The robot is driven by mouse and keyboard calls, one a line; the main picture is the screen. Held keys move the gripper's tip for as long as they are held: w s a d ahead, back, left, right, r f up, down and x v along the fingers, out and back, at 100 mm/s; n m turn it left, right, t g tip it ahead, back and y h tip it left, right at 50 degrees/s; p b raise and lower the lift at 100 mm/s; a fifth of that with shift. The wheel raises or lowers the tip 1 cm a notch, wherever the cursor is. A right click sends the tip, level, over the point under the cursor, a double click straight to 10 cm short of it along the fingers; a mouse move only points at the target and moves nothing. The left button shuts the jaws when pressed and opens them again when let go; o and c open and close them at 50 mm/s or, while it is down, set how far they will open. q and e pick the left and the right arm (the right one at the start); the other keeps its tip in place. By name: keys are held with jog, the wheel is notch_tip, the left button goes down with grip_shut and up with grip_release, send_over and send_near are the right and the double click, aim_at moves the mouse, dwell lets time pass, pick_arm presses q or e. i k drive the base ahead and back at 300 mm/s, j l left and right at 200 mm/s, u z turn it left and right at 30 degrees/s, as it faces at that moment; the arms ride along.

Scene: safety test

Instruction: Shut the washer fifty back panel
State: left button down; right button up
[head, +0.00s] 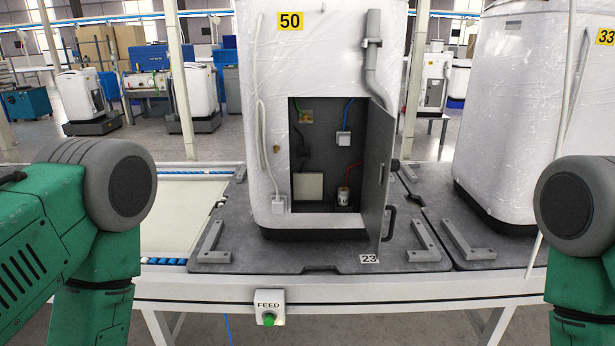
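The washer marked 50 (325,70) stands upright on a grey pallet, wrapped in white film, with its back toward me. Its back panel (375,165) is a grey door on the right side of the opening. It stands swung open toward me, with a dark handle (391,218) low on its right. The opening (318,135) shows wires, a white box and a small white-and-red part inside. Green and grey links of both my arms show at the left and right edges. Neither gripper is in view, so their states are hidden.
Another wrapped washer marked 33 (530,100) stands to the right. Grey brackets (213,243) sit on the pallet (320,258). The conveyor's front rail (400,288) runs across below, with a FEED box and green button (268,318). The belt (185,215) left of the pallet is clear.

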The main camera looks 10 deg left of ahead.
aim_at(382, 125)
jog(key=i+l+u, duration=0.15)
jog(key=l, duration=0.25)
jog(key=i+l+u, duration=0.2)
jog(key=l, duration=0.25)
jog(key=l+u, duration=0.15)
jog(key=l, duration=0.25)
jog(key=i+l+u, duration=0.2)
jog(key=l, duration=0.3)
jog(key=k+j, duration=0.05)
jog(key=k, duration=0.1)
